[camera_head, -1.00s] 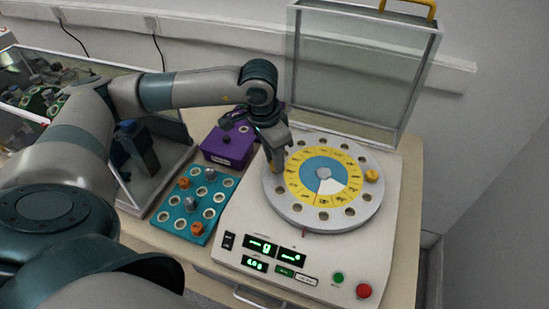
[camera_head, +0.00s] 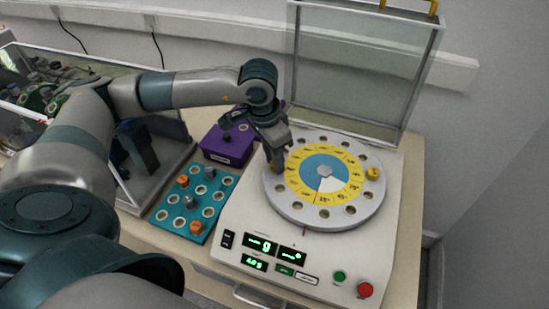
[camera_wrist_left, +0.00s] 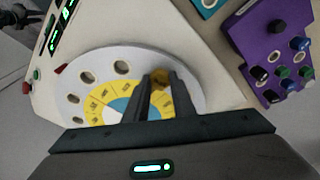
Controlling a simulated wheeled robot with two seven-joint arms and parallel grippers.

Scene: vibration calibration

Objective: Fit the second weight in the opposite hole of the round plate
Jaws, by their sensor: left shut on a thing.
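The round plate (camera_head: 320,216) is a grey disc with a ring of holes, a yellow scale and a blue-and-white centre. It lies on the white machine. One gold weight (camera_head: 372,173) sits in a hole at the plate's right side. My left gripper (camera_head: 277,166) is at the plate's left rim, pointing down, shut on a second gold weight (camera_wrist_left: 160,76). In the left wrist view that weight shows between the fingertips, over the ring of holes. The fingers hide part of it, so I cannot tell how deep it sits.
A teal tray (camera_head: 176,215) with orange and grey weights and a purple block (camera_head: 227,146) stand left of the machine. A raised clear lid (camera_head: 362,65) stands behind the plate. A green button (camera_head: 340,277) and a red button (camera_head: 365,290) are in front.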

